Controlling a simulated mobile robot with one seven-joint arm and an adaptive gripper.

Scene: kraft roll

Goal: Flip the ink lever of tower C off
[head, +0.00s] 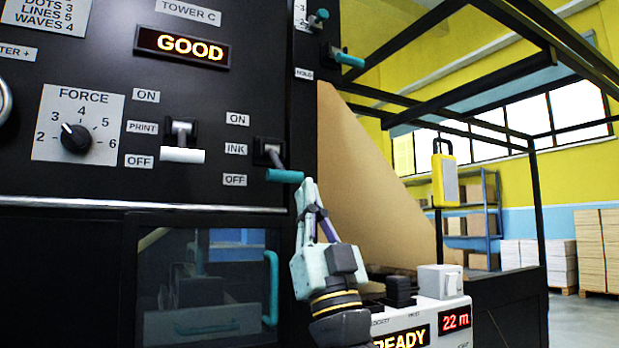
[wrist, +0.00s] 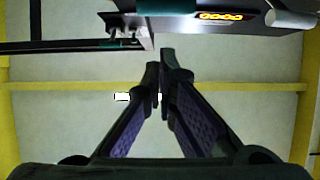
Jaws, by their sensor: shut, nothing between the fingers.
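The ink lever (head: 285,176) of tower C has a teal handle on a dark pivot, right of the ON, INK and OFF labels. Its handle sits low, level with the OFF label (head: 235,180). My gripper (head: 310,184) is shut and empty, pointing up just right of and slightly below the handle's end. Whether it touches the handle I cannot tell. In the wrist view the fingertips (wrist: 161,66) are together with nothing between them.
The print lever (head: 183,155) with a white handle sits left, near its own OFF label. A lit GOOD display (head: 182,47) is above; it also shows in the wrist view (wrist: 220,16). A brown paper web (head: 365,180) slopes down behind my gripper. Teal-handled levers (head: 348,59) stand upper right.

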